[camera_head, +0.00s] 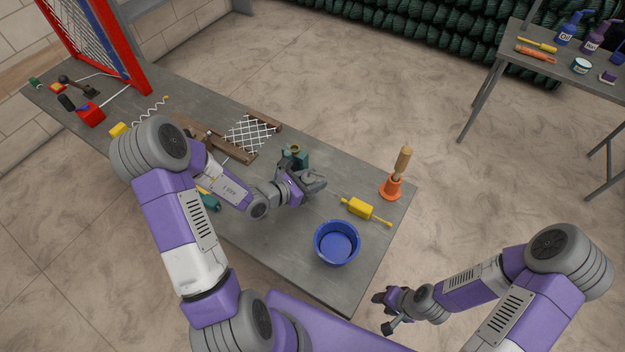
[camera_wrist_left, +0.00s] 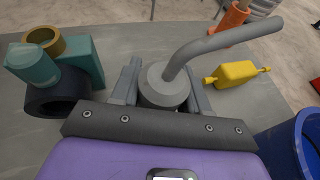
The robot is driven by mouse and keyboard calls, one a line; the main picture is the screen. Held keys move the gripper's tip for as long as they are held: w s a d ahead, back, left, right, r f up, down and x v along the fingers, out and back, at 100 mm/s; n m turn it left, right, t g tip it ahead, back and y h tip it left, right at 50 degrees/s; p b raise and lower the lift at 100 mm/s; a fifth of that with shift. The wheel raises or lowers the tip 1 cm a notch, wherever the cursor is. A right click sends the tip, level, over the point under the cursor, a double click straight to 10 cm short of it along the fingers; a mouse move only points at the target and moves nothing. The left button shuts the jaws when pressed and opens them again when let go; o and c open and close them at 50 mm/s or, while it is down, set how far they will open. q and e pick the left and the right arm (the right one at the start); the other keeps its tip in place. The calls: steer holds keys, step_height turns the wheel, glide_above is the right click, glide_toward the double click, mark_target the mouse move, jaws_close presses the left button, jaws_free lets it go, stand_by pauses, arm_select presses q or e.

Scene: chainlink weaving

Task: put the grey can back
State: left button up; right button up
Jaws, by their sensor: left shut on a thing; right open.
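The grey can (camera_wrist_left: 166,88), with a long curved spout, sits between the fingers of my left gripper (camera_head: 312,185) in the left wrist view. The gripper is shut on it. The spout points up and right in that view. In the head view the gripper covers most of the can, and I cannot tell whether it touches the table. My right gripper (camera_head: 386,305) is open and empty, off the table's front right edge.
The workbench (camera_head: 290,250) carries a teal clamp-like tool (camera_head: 296,158), a yellow tool (camera_head: 361,209), a blue tub (camera_head: 337,247) and an orange cone-shaped holder (camera_head: 391,188) with a wooden handle. A second table (camera_head: 515,60) with bottles stands at the back right.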

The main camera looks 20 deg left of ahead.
arm_select(q)
steer(key=shift+f, duration=0.3)
steer(key=o, duration=1.2)
steer(key=shift+r, duration=0.1)
steer(key=shift+c, duration=0.2)
steer(key=p+v, duration=0.2)
steer(key=v, duration=0.4)
steer(key=shift+r, duration=0.25)
steer(key=shift+s+a+r, duration=0.2)
steer(key=shift+s+a, duration=0.1)
steer(key=shift+s, duration=0.35)
